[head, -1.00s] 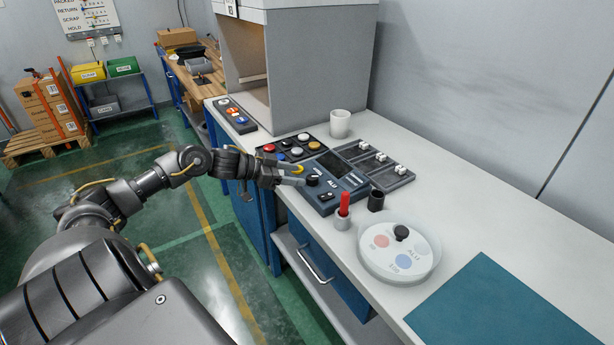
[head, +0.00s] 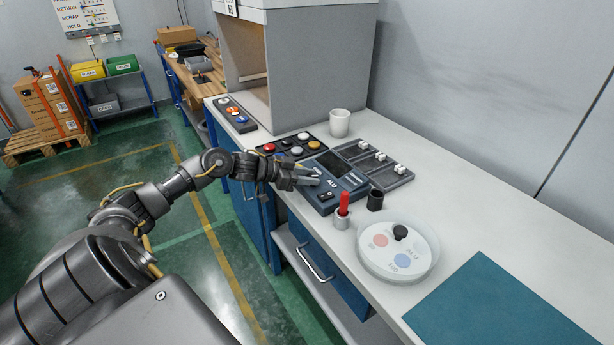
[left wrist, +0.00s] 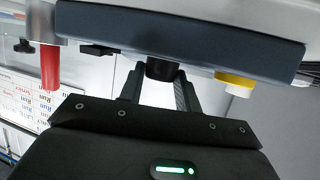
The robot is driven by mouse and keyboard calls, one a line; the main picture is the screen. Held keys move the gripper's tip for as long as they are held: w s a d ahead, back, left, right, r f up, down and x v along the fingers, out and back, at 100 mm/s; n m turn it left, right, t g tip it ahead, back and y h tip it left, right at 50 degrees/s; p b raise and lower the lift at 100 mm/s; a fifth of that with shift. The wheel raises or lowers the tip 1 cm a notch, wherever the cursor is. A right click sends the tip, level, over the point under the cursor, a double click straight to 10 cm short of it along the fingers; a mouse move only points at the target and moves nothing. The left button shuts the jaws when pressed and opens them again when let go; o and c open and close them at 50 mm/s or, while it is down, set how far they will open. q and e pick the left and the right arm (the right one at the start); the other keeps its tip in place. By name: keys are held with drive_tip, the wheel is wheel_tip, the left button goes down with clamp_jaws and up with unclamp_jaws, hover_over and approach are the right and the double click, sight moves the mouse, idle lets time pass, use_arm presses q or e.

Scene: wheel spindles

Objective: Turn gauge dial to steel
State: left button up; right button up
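The gauge (head: 352,181) is a dark blue box with a dark screen and an "ALU" label, on the bench. My left gripper (head: 312,177) is over its near left part and hides the dial in the head view. In the left wrist view the black dial knob (left wrist: 162,70) sticks out from the gauge body (left wrist: 200,42), between the two fingers of my left gripper (left wrist: 160,92). The fingers are apart, with a gap showing beside the knob; I see no firm grip. The dial's pointer and marks cannot be made out. My right gripper is not in view.
A red marker in a holder (head: 343,207) and a black cup (head: 375,200) stand close to the gauge. A button panel (head: 298,149), a slotted tray (head: 377,162) and a round white disc unit (head: 398,250) are around it. A teal mat (head: 505,308) lies front right.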

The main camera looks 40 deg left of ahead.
use_arm(q)
drive_tip(key=shift+a, duration=0.1)
drive_tip(key=c, duration=0.4)
drive_tip(key=shift+o, duration=0.2)
drive_tip(key=shift+r+y+p, duration=0.15)
drive_tip(key=shift+y+p, duration=0.15)
drive_tip(key=shift+p, duration=0.3)
drive_tip(key=n+t+y+p, duration=0.1)
drive_tip(key=n+y+p, duration=0.1)
drive_tip(key=p, duration=0.1)
drive_tip(key=d+n+y+p, duration=0.1)
drive_tip(key=n+y+p, duration=0.1)
drive_tip(key=n+p, duration=0.1)
drive_tip(key=shift+s+r+t+y+p, duration=0.1)
drive_tip(key=shift+r+t+y+p, duration=0.1)
drive_tip(key=shift+t+y+p, duration=0.25)
drive_tip(key=shift+f+n+y+p, duration=0.1)
drive_tip(key=shift+n+y+p, duration=0.25)
drive_tip(key=shift+n+y, duration=0.1)
drive_tip(key=shift+d+f+n+y, duration=0.15)
drive_tip(key=shift+f+n+y, duration=0.05)
drive_tip(key=shift+n+y, duration=0.75)
drive_tip(key=n+y, duration=0.2)
drive_tip(key=y, duration=0.1)
drive_tip(key=shift+d+n+g+y, duration=0.2)
drive_tip(key=shift+n+g+y, duration=0.05)
drive_tip(key=shift+n+g, duration=0.15)
drive_tip(key=shift+n+g+y, duration=0.25)
drive_tip(key=shift+n+y, duration=0.35)
drive_tip(key=shift+y+p, duration=0.3)
